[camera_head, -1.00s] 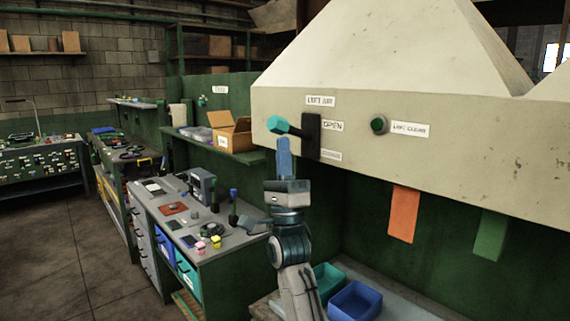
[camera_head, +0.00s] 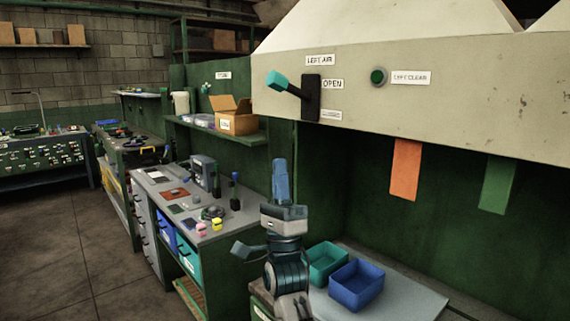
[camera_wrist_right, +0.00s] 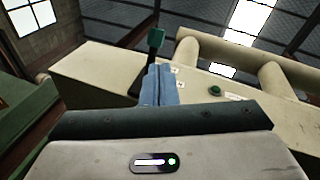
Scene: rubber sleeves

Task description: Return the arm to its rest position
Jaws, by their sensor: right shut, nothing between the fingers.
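My right gripper (camera_head: 281,180) stands upright with its blue fingers together and nothing between them. It is below the hood panel and the lever, apart from both. The lever (camera_head: 287,88) has a teal handle tilted up to the left, on a black plate beside the OPEN label. In the right wrist view, the gripper's blue fingers (camera_wrist_right: 160,84) point up at the hood, with the lever's teal end (camera_wrist_right: 156,38) beyond them. My left gripper is not in view.
The pale hood (camera_head: 450,105) overhangs on the right, with an orange strip (camera_head: 405,170) and a green strip (camera_head: 497,185) hanging below. A teal bin (camera_head: 326,262) and a blue bin (camera_head: 356,285) sit right of my arm. A cluttered bench (camera_head: 165,190) stands left.

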